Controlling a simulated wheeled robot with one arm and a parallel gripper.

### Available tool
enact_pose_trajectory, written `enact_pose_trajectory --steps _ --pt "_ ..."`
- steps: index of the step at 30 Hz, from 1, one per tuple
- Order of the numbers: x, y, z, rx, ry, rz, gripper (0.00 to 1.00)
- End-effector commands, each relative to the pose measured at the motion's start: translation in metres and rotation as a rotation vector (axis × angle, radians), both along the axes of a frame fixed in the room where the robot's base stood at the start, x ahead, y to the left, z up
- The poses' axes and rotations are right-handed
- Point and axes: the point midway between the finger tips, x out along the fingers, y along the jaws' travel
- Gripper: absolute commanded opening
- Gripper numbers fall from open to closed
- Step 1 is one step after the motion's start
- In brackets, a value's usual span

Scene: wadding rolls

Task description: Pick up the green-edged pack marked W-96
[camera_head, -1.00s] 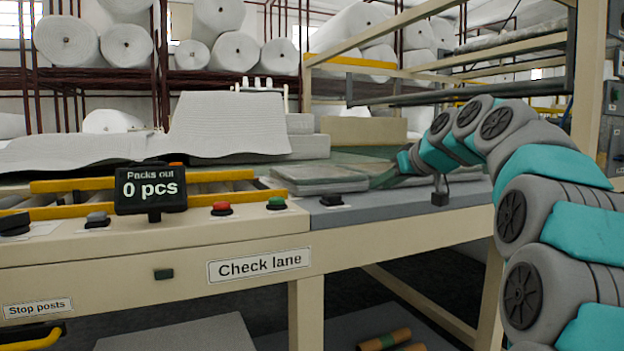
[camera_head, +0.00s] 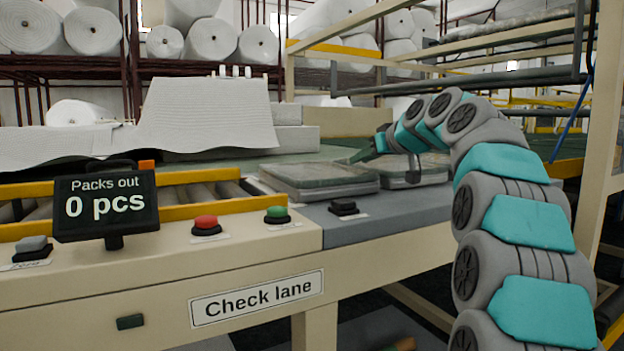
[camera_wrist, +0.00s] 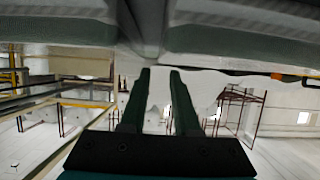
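Two flat grey, clear-wrapped packs lie side by side on the check lane table. The nearer left pack (camera_head: 322,185) has a greenish top, and the right pack (camera_head: 432,172) is partly behind my arm. No W-96 marking is readable, and I cannot tell which pack is green-edged. My gripper (camera_head: 362,156) is above the packs, near the gap between them. In the wrist view my gripper (camera_wrist: 161,74) shows two dark green fingers with a clear space between them and nothing held. Two packs fill the top of that view, one pack (camera_wrist: 60,28) at left and another (camera_wrist: 235,38) at right.
A counter screen (camera_head: 106,205) reads "Packs out 0 pcs". Red (camera_head: 206,222) and green (camera_head: 277,212) buttons sit on the front ledge. A roller lane with yellow rails (camera_head: 215,208) is at left. A beige frame post (camera_head: 598,150) stands right of my arm. White rolls are stacked behind.

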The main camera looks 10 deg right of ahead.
Motion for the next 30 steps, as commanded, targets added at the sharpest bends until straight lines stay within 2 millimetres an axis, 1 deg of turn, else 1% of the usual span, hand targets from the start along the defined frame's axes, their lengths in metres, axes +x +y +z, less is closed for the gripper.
enact_pose_trajectory --steps 5,13,16,20,21,22,28,29,30 --pt "0.011 0.005 -0.007 -0.002 0.003 0.000 0.30" --pt "0.042 0.016 -0.021 -0.001 0.000 -0.001 0.30" --pt "0.046 0.017 -0.023 0.000 0.000 -0.001 0.30" --pt "0.045 0.017 -0.023 -0.001 -0.001 -0.001 0.30" --pt "0.045 0.017 -0.023 -0.001 0.000 -0.001 0.29" --pt "0.045 0.017 -0.023 -0.001 -0.001 -0.001 0.26" --pt "0.045 0.017 -0.023 -0.001 0.000 0.000 0.03" --pt "0.045 0.017 -0.023 -0.001 0.000 -0.001 0.00" --pt "0.045 0.017 -0.023 -0.001 0.000 -0.001 0.00"
